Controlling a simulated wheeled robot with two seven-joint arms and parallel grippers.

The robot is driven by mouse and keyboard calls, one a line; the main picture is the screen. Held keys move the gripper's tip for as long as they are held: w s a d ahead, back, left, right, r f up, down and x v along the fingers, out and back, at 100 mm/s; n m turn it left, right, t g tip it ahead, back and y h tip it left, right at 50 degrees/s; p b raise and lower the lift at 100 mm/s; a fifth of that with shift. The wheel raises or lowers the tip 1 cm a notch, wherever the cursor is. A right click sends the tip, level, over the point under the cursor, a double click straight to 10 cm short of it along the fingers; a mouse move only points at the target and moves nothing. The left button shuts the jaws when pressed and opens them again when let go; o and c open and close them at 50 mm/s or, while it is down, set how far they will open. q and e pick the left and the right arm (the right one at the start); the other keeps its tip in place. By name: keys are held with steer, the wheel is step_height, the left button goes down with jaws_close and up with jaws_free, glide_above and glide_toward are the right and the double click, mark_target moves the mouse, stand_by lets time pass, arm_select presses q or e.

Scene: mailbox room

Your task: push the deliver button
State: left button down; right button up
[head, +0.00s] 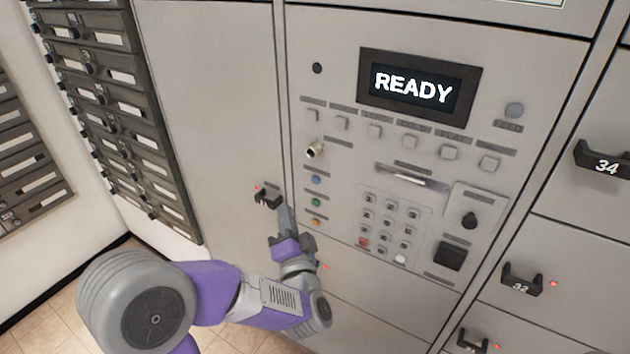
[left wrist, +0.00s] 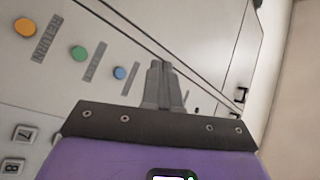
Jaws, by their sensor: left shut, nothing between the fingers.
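A control panel (head: 340,110) with a screen reading READY fills the middle of the head view. Its left side has a column of small round buttons: blue (head: 316,180), green (head: 316,202) and orange (head: 316,221). The left wrist view shows the orange button (left wrist: 25,27), labelled RETURN, the green button (left wrist: 79,54) and the blue button (left wrist: 120,73). The other two labels are too blurred to read, so I cannot tell which is deliver. My left gripper (head: 284,210) is shut and empty, just left of the buttons; its fingers (left wrist: 161,68) appear beside the blue button. I see no contact.
A black handle (head: 268,198) sits just left of my left fingertips. A keypad (head: 390,224) lies right of the buttons, with a row of square buttons (head: 409,141) above. Numbered locker doors with handles (head: 603,162) stand at right. Dark mailboxes (head: 125,110) line the left.

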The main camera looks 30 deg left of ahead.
arm_select(q)
steer(key=shift+w, duration=0.1)
glide_toward(307, 173)
steer(key=shift+w+a+r, duration=0.2)
steer(key=shift+w+a, duration=0.3)
steer(key=shift+a, duration=0.25)
steer(key=shift+w+a+r, duration=0.2)
steer(key=shift+w+a, duration=0.3)
steer(key=shift+a, duration=0.25)
stand_by(1.0)
steer(key=shift+w, duration=0.45)
steer(key=shift+w+p, duration=0.3)
steer(key=shift+w, duration=0.05)
stand_by(0.6)
steer(key=shift+s, duration=0.8)
steer(key=shift+s+a, duration=0.2)
steer(key=shift+s, duration=2.3)
